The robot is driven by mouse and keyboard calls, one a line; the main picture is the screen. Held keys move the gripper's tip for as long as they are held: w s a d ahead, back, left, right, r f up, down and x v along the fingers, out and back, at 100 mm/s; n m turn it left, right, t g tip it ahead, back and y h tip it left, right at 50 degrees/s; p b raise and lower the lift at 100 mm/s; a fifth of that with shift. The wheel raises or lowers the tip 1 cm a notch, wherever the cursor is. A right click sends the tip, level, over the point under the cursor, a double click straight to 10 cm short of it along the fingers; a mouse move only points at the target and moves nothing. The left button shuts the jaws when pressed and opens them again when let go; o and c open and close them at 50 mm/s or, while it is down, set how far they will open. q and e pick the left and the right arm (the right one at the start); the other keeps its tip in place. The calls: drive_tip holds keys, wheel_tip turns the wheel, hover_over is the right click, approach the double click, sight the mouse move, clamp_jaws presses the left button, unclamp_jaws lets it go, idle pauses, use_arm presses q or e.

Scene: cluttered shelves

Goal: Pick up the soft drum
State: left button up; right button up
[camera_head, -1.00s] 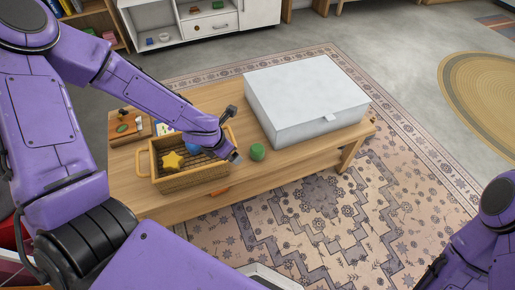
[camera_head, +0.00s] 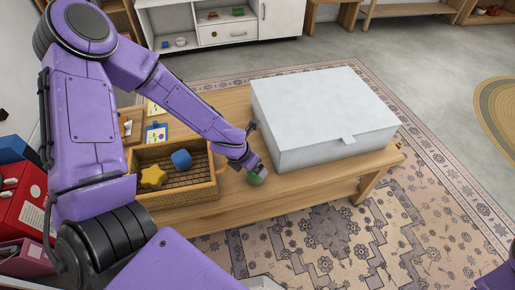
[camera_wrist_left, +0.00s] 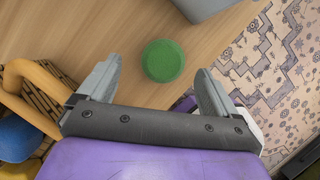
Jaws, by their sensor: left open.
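A small green round drum (camera_head: 255,179) stands on the wooden table beside the basket, partly covered by my left gripper (camera_head: 256,165) in the head view. In the left wrist view the green drum (camera_wrist_left: 163,60) shows its round top. It lies between and just beyond the open fingertips of my left gripper (camera_wrist_left: 158,68), with clear gaps on both sides. The left gripper holds nothing. My right gripper is out of view.
A wicker basket (camera_head: 213,190) holding a yellow star (camera_head: 153,177) and a blue block (camera_head: 181,159) stands left of the drum. A large white box (camera_head: 325,118) stands to the right on the wooden table (camera_head: 235,105). The table's front edge is close to the drum.

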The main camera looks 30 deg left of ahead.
use_arm(q)
drive_tip(key=b+x, duration=0.1)
drive_tip(key=x, duration=0.1)
drive_tip(key=b+x, duration=0.1)
drive_tip(key=x, duration=0.1)
drive_tip(key=b+x, duration=0.1)
drive_tip(key=x, duration=0.2)
drive_tip(key=shift+s+d+f, duration=0.1)
drive_tip(key=shift+s+d, duration=0.15)
drive_tip(key=c, duration=1.1)
